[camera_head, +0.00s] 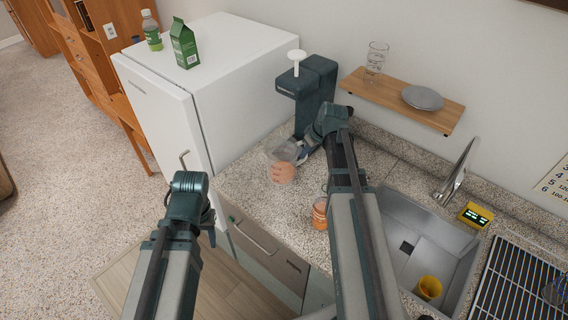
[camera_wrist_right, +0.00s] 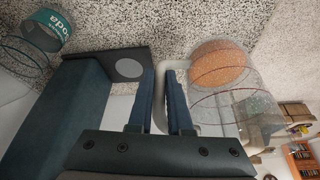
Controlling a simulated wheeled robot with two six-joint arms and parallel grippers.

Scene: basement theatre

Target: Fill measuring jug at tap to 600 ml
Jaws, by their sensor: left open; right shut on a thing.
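The clear measuring jug (camera_head: 283,167) is by the front of the dark dispenser on the counter, with an orange-pink round patch at its lower end. In the right wrist view the jug (camera_wrist_right: 228,95) shows clear walls and an orange round end; I cannot tell whether that is liquid. My right gripper (camera_wrist_right: 163,95) is shut on its pale handle. I cannot read its scale. The tap (camera_head: 457,172) rises behind the sink (camera_head: 399,208), to the right of the jug. My left gripper (camera_head: 213,236) is low before the counter front, mostly hidden by its own wrist, and holds nothing visible.
The dispenser (camera_head: 310,88) has a white knob on top. An orange jar (camera_head: 320,213) stands on the counter beside my right arm. A yellow display (camera_head: 475,215) and black rack (camera_head: 515,285) are at right. A wooden shelf (camera_head: 385,92) hangs above.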

